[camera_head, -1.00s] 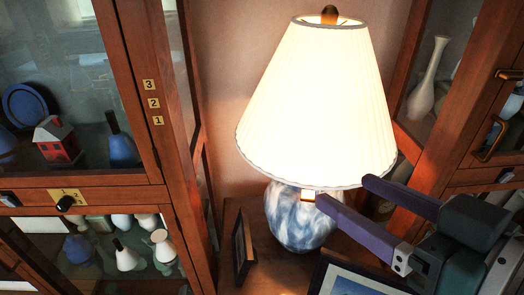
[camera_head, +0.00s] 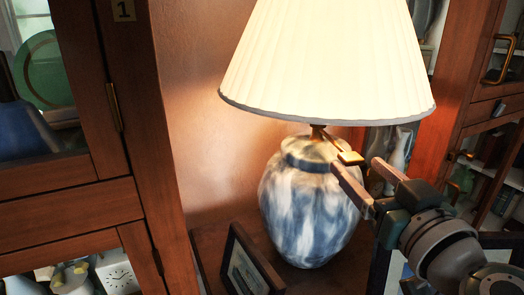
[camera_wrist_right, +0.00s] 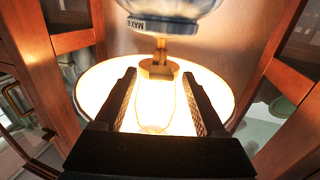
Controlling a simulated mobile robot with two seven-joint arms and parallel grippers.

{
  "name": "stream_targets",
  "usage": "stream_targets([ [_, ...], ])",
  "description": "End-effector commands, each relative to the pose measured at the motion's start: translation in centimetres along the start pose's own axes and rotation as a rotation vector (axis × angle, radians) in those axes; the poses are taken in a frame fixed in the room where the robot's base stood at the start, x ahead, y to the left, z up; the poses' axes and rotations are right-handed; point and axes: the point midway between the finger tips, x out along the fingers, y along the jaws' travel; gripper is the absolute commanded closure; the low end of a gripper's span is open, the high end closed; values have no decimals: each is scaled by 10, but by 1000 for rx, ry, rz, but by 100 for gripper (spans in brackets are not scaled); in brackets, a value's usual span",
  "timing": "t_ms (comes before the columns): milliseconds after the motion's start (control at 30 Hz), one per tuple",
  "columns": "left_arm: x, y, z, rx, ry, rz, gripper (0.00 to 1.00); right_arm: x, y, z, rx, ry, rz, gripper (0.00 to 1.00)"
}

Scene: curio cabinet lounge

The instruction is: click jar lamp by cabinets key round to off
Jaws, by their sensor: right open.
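The jar lamp has a blue-and-white marbled jar base (camera_head: 310,205) and a pleated cream shade (camera_head: 325,60), and it is lit. Its brass key (camera_head: 351,157) sticks out below the shade, above the jar's shoulder. My right gripper (camera_head: 355,165) is open at the lamp's right side, its fingertips close to the key. In the right wrist view the lamp appears upside down, with the jar (camera_wrist_right: 170,22) at the top and the glowing shade below. There the brass fitting (camera_wrist_right: 158,68) lies between the open fingers, and I cannot tell whether they touch it. My left gripper is not in view.
A picture frame (camera_head: 247,262) stands on the wooden table (camera_head: 207,240) beside the jar. A wooden cabinet (camera_head: 70,210) rises on the left. Another cabinet (camera_head: 450,120) with glass doors and brass handles stands on the right, behind my right arm.

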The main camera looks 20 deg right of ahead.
Motion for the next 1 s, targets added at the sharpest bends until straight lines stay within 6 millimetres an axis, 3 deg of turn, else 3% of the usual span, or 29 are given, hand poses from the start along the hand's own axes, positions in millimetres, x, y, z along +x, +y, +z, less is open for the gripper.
stream_targets([
  [100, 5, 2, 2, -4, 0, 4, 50, 24, 0, 1, 3, 3, 0, 28],
  [333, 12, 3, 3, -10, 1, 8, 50, 57, -1, 1, 1, 2, -2, 28],
  [733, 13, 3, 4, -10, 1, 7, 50, 66, -1, 0, 1, -1, -2, 28],
  [1000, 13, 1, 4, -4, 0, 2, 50, 66, -1, 0, 1, 0, -2, 56],
])
